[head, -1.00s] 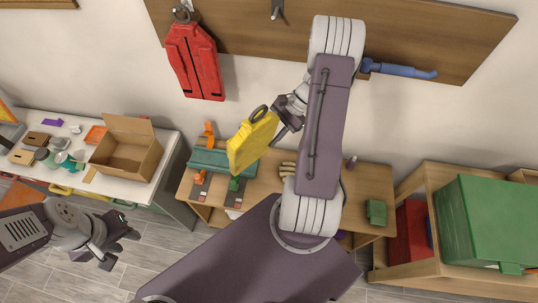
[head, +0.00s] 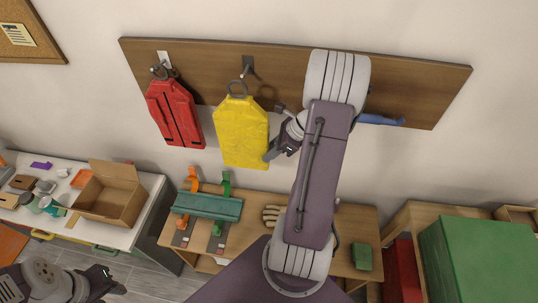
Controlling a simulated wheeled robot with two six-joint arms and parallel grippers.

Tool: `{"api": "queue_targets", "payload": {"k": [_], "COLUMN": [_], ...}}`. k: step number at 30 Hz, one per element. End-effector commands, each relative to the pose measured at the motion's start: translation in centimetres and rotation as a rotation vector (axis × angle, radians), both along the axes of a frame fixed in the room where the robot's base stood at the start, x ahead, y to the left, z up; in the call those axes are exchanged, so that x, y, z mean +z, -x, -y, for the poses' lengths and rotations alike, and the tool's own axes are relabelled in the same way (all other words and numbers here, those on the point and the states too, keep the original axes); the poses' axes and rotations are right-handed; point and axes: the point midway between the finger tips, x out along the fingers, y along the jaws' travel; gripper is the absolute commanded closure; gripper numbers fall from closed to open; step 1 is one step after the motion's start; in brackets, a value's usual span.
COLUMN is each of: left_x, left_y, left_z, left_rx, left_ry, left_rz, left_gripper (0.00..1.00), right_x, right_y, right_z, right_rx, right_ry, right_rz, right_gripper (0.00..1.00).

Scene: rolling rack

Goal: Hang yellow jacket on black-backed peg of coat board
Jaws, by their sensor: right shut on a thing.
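The yellow jacket (head: 241,133) is upright in front of the wall, its dark ring (head: 237,88) at the top. The ring is just below and slightly left of the black-backed peg (head: 247,67) on the wooden coat board (head: 210,62). I cannot tell whether the ring is around the peg or only in front of it. My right gripper (head: 271,155) is shut on the jacket's lower right edge. My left gripper (head: 112,283) is low at the left, away from the jacket; its jaw opening is unclear.
A red jacket (head: 174,112) hangs left on a white-backed peg (head: 163,59). A blue item (head: 382,120) is at the board's right, partly behind my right arm. Below stand a bench with a green case (head: 208,206), a white table with a cardboard box (head: 110,195), and a green box (head: 480,258).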

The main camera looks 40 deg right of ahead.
Motion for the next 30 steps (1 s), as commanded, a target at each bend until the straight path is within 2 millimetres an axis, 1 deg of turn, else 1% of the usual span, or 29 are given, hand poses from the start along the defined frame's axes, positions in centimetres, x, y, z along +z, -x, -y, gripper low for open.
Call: {"api": "queue_targets", "payload": {"k": [25, 30], "left_x": [1.0, 1.2], "left_y": [0.0, 0.0], "left_z": [0.0, 0.0], "left_rx": [0.000, 0.000], "left_ry": [0.000, 0.000], "left_rz": [0.000, 0.000], "left_gripper": [0.64, 0.64], "right_x": [-0.5, -1.1], "right_y": [-3.9, -4.4], "right_z": [4.8, 5.5], "right_rx": [0.000, 0.000], "right_ry": [0.001, 0.001], "right_rz": [-0.001, -0.001], "right_gripper": [1.00, 1.00]}}
